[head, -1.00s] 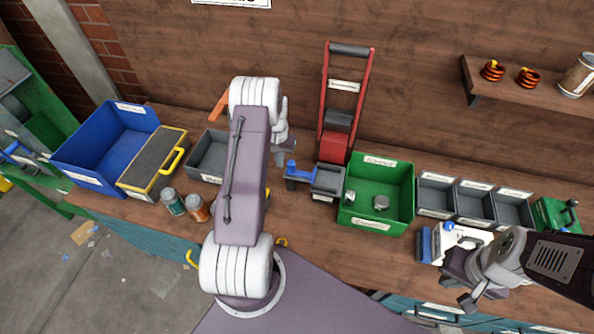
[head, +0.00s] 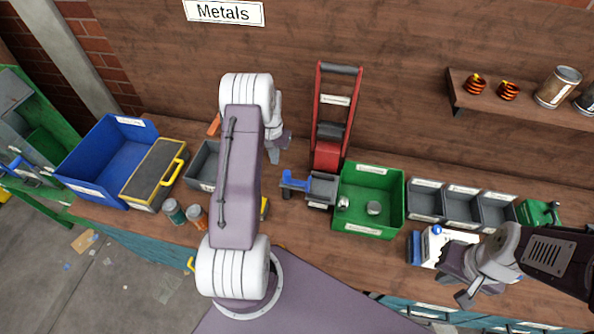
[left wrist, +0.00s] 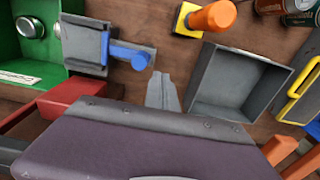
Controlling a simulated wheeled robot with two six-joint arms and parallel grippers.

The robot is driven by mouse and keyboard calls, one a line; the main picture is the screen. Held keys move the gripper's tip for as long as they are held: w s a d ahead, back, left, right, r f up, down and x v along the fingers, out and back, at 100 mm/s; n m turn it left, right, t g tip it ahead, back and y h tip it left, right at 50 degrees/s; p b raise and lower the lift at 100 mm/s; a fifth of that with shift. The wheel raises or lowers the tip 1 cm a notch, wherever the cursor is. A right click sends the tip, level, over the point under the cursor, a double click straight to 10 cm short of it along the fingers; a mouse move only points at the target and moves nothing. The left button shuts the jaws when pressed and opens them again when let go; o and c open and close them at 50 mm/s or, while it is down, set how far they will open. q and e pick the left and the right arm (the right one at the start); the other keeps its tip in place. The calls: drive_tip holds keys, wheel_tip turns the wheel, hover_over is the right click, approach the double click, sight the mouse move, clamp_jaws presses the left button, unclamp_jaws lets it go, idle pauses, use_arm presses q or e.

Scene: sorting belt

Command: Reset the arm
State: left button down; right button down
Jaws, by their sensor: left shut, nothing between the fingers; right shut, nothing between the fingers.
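My left gripper (head: 277,150) is shut and empty, raised over the workbench between the grey bin and the red-framed press. Its closed fingers (left wrist: 162,92) show in the left wrist view, between the blue-handled grey device (left wrist: 128,52) and the grey bin (left wrist: 238,82). My left arm crosses the middle of the head view and hides part of the bench. My right gripper (head: 466,285) is shut and empty at the lower right, in front of a white box (head: 450,240) near the bench's front edge.
On the bench are a blue bin (head: 112,150), a grey-yellow case (head: 150,172), two jars (head: 175,212), a red-framed press (head: 328,153), a green bin (head: 400,195) holding metal pieces, and grey trays (head: 425,198). A shelf (head: 520,100) is at upper right.

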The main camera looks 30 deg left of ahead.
use_arm(q)
drive_tip(key=w+d+r+m+t+b, duration=0.1)
drive_tip(key=w+d+r+m+b, duration=0.15)
drive_tip(key=w+d+b, duration=0.2)
drive_tip(key=s+d+r+m+t+b, duration=0.1)
drive_tip(key=d+r+b, duration=0.1)
drive_tip(key=d, duration=0.3)
drive_tip(key=s+d+r+b, duration=0.1)
drive_tip(key=s+d+b, duration=0.1)
drive_tip(key=d, duration=0.3)
drive_tip(key=s+d+f+b, duration=0.1)
drive_tip(key=s+d, duration=0.2)
drive_tip(key=s, duration=0.6)
drive_tip(key=s+d+f+b, duration=0.1)
drive_tip(key=s+d, duration=0.3)
drive_tip(key=s, duration=0.5)
drive_tip(key=shift+s+f+g, duration=0.15)
drive_tip(key=shift+f+g, duration=0.25)
drive_tip(key=shift+f, duration=0.4)
